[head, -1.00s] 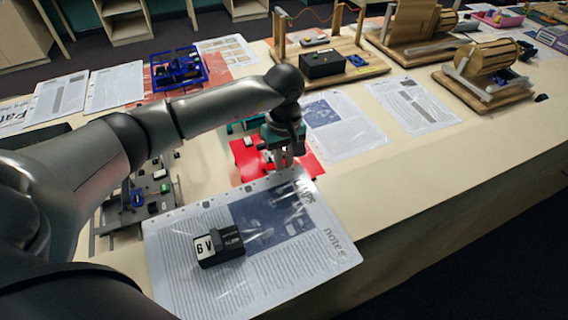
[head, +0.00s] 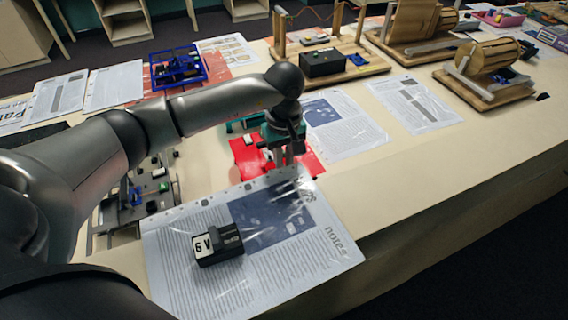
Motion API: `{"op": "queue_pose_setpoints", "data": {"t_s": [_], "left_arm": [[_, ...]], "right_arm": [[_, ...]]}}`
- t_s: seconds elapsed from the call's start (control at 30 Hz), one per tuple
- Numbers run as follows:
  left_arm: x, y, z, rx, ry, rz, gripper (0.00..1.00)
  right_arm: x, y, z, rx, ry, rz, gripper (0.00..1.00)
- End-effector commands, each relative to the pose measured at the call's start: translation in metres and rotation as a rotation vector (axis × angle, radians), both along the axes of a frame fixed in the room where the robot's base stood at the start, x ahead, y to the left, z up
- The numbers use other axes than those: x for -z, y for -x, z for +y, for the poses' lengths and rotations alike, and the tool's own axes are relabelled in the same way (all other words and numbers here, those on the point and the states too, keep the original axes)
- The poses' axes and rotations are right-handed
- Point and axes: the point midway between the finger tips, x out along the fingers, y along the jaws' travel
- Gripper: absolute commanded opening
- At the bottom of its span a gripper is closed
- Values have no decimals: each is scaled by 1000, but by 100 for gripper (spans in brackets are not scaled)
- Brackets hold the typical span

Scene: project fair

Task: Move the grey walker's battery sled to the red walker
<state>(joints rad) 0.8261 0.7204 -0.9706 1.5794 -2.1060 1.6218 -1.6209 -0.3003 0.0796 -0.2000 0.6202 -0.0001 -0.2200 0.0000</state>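The red walker's flat red plate (head: 308,162) lies on the table in the middle of the head view, partly hidden by my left gripper. My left gripper (head: 284,160) points down over this plate. Whether its fingers hold anything is too small to tell. The grey walker (head: 134,212) stands at the left, partly covered by my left arm, with small blue and green parts on it. A black box labelled 6 V (head: 217,246) lies on a sleeved notes sheet nearer me; I cannot tell whether it is the battery sled. My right gripper is not in view.
The plastic-sleeved notes sheet (head: 300,262) reaches the table's front edge. A blue open frame (head: 178,68) stands behind my arm. Wooden models, one with a drum (head: 488,58), stand at the back right. Bare table (head: 420,165) lies right of the red plate.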

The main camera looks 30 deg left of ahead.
Motion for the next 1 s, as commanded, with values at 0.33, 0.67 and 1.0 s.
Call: {"op": "queue_pose_setpoints", "data": {"t_s": [0.33, 0.67, 1.0], "left_arm": [[0, 0, 0, 0, 1, -1, 0], [0, 0, 0, 0, 1, 1, 49], [-2, 0, 0, 1, 1, 1, 49]], "right_arm": [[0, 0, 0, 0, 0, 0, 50], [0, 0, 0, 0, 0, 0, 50], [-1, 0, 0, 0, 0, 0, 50]]}}
